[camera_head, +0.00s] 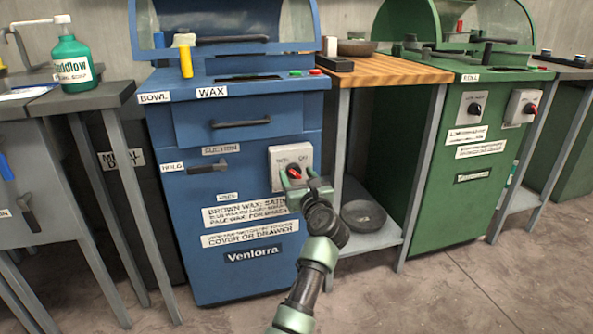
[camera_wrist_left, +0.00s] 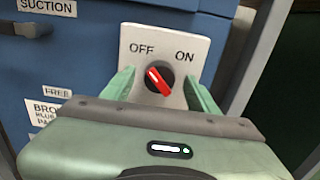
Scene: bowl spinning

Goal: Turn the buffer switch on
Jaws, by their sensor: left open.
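The switch (camera_head: 293,170) is a red knob on a pale plate on the front of the blue machine (camera_head: 240,290). In the left wrist view the red knob (camera_wrist_left: 158,80) sits below the words OFF and ON on its plate (camera_wrist_left: 158,45). Its white mark points up and left, toward OFF. My left gripper (camera_head: 302,182) is at the plate in the head view. In the left wrist view its green fingers (camera_wrist_left: 160,84) are open, one on each side of the knob, with gaps between. My right gripper is not in view.
A grey pan (camera_head: 363,216) lies on a low shelf right of the blue machine. A green machine (camera_head: 465,185) with its own switches stands further right. A suction handle (camera_head: 208,167) sticks out left of the switch. The floor in front (camera_head: 440,300) is clear.

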